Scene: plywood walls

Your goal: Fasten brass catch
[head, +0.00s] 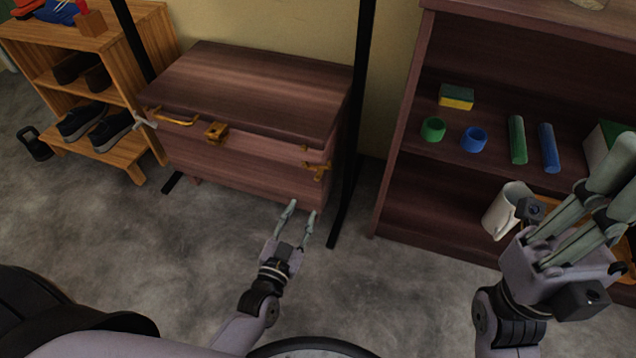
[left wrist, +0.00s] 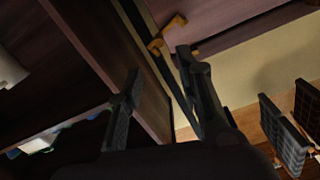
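The dark wooden chest (head: 260,85) stands against the wall with its lid down. A brass catch (head: 318,170) hangs on the right of its front, below a small brass bracket (head: 304,148). It also shows in the left wrist view as a brass piece (left wrist: 165,36). A square brass clasp (head: 216,131) sits mid-front, and a silver lever piece (head: 145,119) is at the left corner. My left gripper (head: 303,210) is open and empty, in front of and below the right catch, apart from it. My right gripper (head: 622,175) is open at the far right, near the shelf.
A dark shelf (head: 400,150) at right holds a sponge (head: 456,97), green and blue rings and rods. A white mug (head: 505,212) is beside my right gripper. A black post (head: 352,130) stands right of the chest. A shoe rack (head: 125,150) is at left. The floor in front is clear.

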